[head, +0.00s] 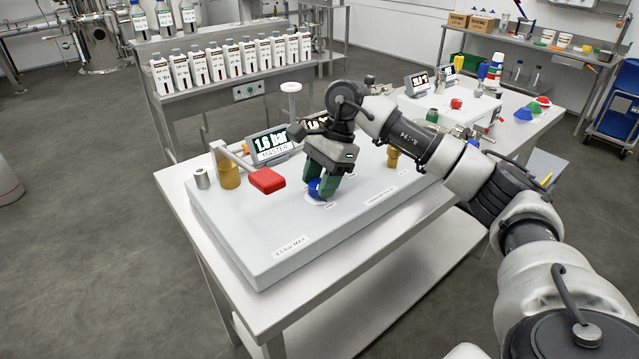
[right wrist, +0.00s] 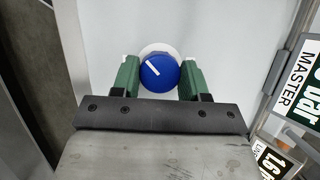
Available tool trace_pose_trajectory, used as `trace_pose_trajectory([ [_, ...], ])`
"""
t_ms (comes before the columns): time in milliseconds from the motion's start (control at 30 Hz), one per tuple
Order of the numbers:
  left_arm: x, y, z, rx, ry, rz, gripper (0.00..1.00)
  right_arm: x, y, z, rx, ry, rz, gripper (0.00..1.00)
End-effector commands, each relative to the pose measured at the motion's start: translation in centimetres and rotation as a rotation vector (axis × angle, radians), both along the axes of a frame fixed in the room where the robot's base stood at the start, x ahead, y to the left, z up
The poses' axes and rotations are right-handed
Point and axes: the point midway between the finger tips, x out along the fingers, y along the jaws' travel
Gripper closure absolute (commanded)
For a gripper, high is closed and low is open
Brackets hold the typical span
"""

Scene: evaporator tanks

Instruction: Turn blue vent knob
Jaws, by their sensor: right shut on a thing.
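The blue vent knob (head: 315,188) sits on the front part of a white panel block on the table. In the right wrist view the round blue knob (right wrist: 160,71) shows its face, with a white pointer line slanting to the upper left and a pale disc behind it. My right gripper (head: 322,184) comes down over the knob from above, and its green fingers (right wrist: 160,80) stand on either side of it, shut on it. The fingers hide part of the knob in the head view. My left gripper is not in view.
A red lever handle (head: 267,180) sticks out left of the knob, near a brass cylinder (head: 228,171). A pressure display (head: 270,145) reading 1.6 bar stands behind. A brass fitting (head: 393,157) is to the right. The panel's front (head: 265,225) is clear.

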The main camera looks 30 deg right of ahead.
Motion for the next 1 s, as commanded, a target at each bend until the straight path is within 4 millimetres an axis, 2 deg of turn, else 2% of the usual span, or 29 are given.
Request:
trace_pose_trajectory([
  [1000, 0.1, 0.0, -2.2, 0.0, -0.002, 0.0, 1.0, -0.3, 0.1, 0.0, 0.0, -0.005, -0.966, 0.8],
])
